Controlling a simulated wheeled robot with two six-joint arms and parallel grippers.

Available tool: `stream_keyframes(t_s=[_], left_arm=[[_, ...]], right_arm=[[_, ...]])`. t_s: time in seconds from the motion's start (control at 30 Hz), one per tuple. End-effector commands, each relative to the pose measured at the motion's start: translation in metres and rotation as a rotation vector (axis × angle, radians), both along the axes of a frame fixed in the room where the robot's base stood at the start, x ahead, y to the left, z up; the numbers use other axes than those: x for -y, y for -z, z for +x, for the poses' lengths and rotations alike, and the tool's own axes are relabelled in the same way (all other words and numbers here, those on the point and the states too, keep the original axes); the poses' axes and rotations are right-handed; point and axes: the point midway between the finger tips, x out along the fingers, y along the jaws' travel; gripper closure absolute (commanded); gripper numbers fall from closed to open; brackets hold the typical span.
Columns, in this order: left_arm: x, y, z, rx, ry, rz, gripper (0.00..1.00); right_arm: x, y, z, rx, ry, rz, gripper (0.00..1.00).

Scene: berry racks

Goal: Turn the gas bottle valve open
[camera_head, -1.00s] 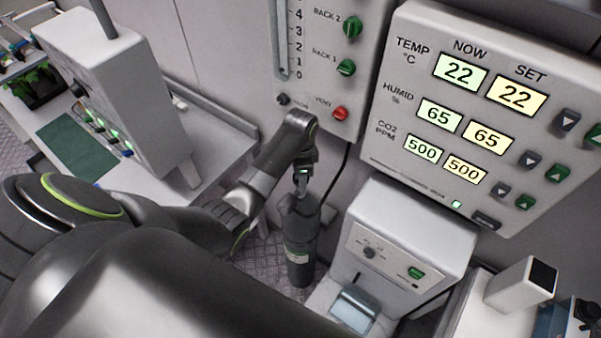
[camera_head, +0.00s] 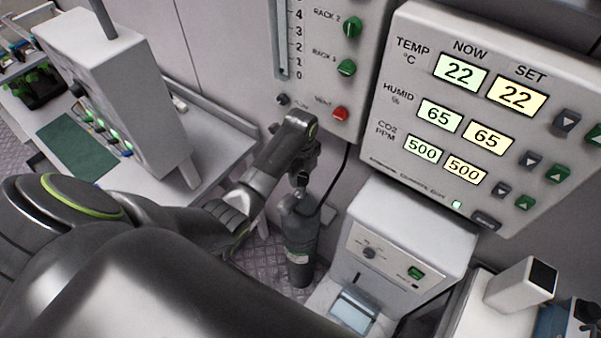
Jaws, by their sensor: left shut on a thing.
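The gas bottle (camera_head: 300,245) is a dark grey upright cylinder with a pale label band, standing on the floor in the middle of the head view. My left arm reaches in from the left, and my left gripper (camera_head: 303,178) points down at the bottle's top. It is shut on the valve (camera_head: 302,186), which is mostly hidden by the fingers and wrist. How far the valve is turned cannot be seen. My right gripper is out of view.
A wall panel with green knobs (camera_head: 346,67) and a red button (camera_head: 340,114) is behind the bottle. A climate display (camera_head: 470,120) hangs at the right. A white device (camera_head: 410,230) stands close right of the bottle, and a white bench (camera_head: 215,135) is at the left.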

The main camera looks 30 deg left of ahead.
Motion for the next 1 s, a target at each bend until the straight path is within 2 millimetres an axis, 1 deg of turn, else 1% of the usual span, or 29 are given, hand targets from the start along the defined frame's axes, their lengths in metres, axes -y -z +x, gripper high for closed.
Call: stream_keyframes(t_s=[0.2,0.43,0.67,1.0], left_arm=[[0.0010,0.0001,0.0001,0.000,0.146,-0.002,0.80],[0.0010,0.0003,-0.0001,0.000,0.241,-0.002,0.80],[0.0011,0.0005,-0.0003,-0.001,0.278,-0.003,0.80],[0.0011,0.0007,-0.0006,-0.002,0.281,-0.002,0.80]], right_arm=[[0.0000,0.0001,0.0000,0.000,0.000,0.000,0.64],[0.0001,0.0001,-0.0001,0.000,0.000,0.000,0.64],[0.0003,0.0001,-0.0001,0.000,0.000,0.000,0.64],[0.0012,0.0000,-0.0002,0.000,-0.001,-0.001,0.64]])
